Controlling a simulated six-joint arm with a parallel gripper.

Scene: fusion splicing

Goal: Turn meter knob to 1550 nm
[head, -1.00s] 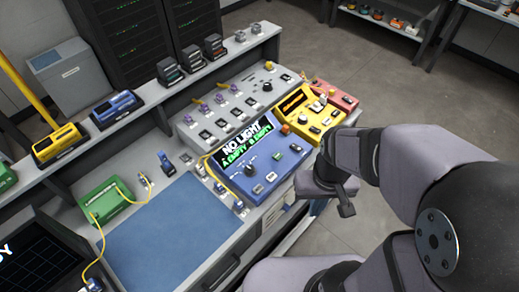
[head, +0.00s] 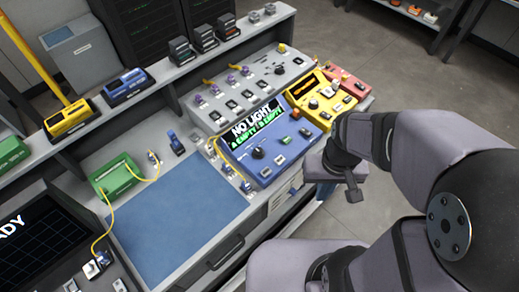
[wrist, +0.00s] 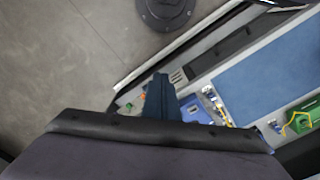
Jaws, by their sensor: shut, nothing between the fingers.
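The blue meter (head: 272,171) sits on the bench, its screen reading "NO LIGHT" with A and B empty. Its black knob (head: 258,153) is on the front panel below the screen; its pointer setting is too small to read. Part of the blue meter also shows in the wrist view (wrist: 197,109). My gripper (head: 354,192) is shut and empty, to the right of the meter and apart from it, beyond the bench's front edge. In the wrist view its dark fingers (wrist: 160,95) are together.
A yellow unit (head: 313,99) and a red unit (head: 346,82) stand right of the meter. A grey panel (head: 240,90) with several switches is behind. A green box (head: 116,176) with a yellow fibre lies left, beside the clear blue mat (head: 175,222). Open floor lies right.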

